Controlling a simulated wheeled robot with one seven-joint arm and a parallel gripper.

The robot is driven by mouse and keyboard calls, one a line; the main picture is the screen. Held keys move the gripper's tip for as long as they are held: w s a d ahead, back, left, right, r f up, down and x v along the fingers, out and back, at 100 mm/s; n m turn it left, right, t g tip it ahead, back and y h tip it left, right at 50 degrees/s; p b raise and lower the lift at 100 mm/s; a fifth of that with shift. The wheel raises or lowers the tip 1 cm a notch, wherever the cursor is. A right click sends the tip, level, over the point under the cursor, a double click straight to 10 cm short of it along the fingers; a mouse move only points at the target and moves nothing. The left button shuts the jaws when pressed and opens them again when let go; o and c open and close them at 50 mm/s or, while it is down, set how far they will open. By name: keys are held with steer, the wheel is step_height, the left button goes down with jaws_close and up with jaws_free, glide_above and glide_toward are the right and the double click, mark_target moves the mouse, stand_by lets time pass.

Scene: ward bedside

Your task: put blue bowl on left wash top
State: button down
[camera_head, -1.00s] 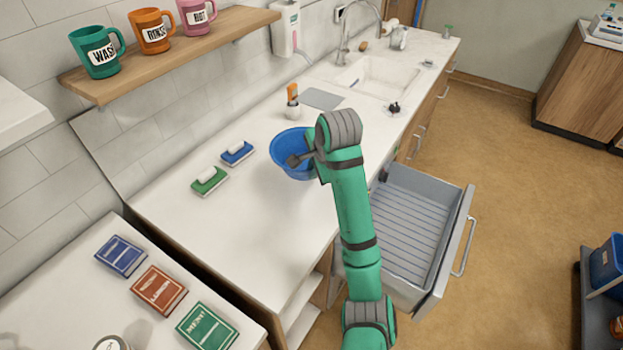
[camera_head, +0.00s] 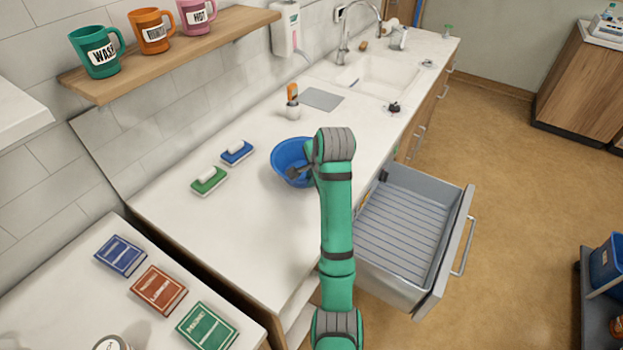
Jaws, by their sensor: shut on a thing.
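The blue bowl (camera_head: 287,157) is upright at the right edge of the white wash top (camera_head: 190,225), left of the sink. My gripper (camera_head: 296,170) reaches into the bowl from the right and is shut on its wall. My green arm and wrist cover the bowl's right side. I cannot tell whether the bowl's base touches the top or hangs just above it.
A blue brush (camera_head: 237,152) and a green brush (camera_head: 209,180) lie left of the bowl. A white holder (camera_head: 293,108) with an orange handle stands behind it. An open grey drawer (camera_head: 400,235) juts out at right. The front left of the top is clear.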

steer(key=shift+f, duration=0.15)
steer(key=c, duration=1.9)
jaws_free()
steer(key=shift+v, duration=6.1)
